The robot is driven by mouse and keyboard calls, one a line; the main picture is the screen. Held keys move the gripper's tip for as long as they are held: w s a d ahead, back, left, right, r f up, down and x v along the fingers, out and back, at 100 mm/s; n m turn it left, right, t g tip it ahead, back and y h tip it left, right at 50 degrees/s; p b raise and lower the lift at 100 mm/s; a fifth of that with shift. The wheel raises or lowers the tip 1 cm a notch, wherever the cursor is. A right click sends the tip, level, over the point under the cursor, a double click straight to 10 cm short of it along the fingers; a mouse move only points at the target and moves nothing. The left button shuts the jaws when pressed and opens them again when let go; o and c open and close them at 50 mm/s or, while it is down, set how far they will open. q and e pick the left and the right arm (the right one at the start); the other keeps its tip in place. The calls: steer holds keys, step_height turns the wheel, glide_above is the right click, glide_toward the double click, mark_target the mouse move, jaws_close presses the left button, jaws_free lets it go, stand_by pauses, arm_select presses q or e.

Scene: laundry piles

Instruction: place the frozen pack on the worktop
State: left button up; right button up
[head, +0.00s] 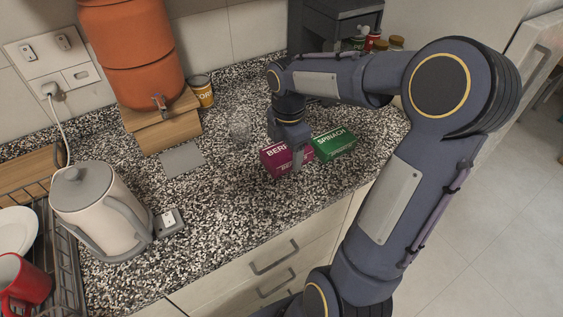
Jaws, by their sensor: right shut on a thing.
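A magenta frozen pack lettered "BERR" (274,162) is at the middle of the speckled worktop (240,195). My right gripper (297,160) comes down over its right part and is shut on it, with a finger covering the end of the lettering. The pack is at or very close to the worktop surface; I cannot tell whether it touches. A green pack lettered "SPINACH" (335,146) lies just right of it, close beside the gripper. My left gripper is not in view.
An orange dispenser (130,50) on a wooden stand (160,130) and a yellow-labelled can (201,92) stand at the back left. A kettle (98,212) and dish rack (65,270) are at the left. Jars (375,43) stand at the back right. The front middle worktop is clear.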

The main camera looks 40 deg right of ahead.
steer(key=shift+w+a+f, duration=0.25)
steer(key=shift+a+f, duration=0.15)
steer(key=shift+f, duration=0.15)
steer(key=shift+w+a+f, duration=0.1)
steer(key=shift+a+f, duration=0.05)
steer(key=shift+f, duration=0.8)
steer(key=shift+w+a+f, duration=0.1)
steer(key=shift+f, duration=0.8)
steer(key=shift+f, duration=0.2)
steer(key=o, duration=1.2)
